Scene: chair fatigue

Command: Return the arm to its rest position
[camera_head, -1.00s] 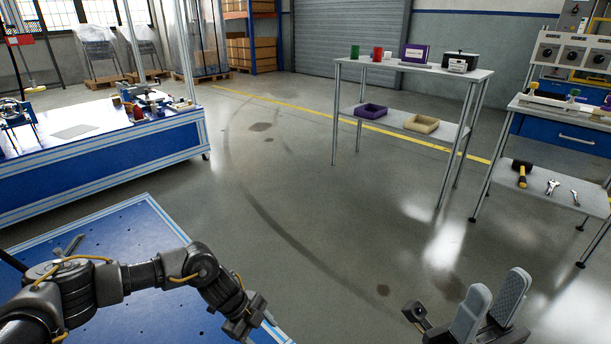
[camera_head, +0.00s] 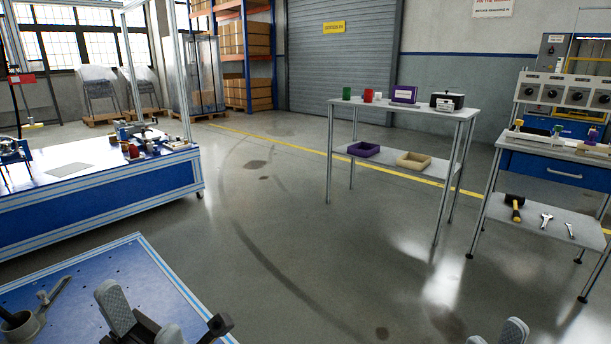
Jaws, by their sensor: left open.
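My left gripper (camera_head: 146,322) is at the lower left, in front of the blue perforated tabletop. Its two grey padded fingers are apart with nothing between them. My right gripper (camera_head: 496,336) is at the bottom edge, right of centre. Only its fingertips show, apart, with nothing seen between them. The rest of it is cut off by the frame. Both arms are mostly out of view.
A blue perforated table (camera_head: 85,268) lies close at the lower left. A blue workbench (camera_head: 95,206) stands behind it. A two-level metal table (camera_head: 400,105) and a tool stand (camera_head: 560,220) are at the right. The middle floor is clear.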

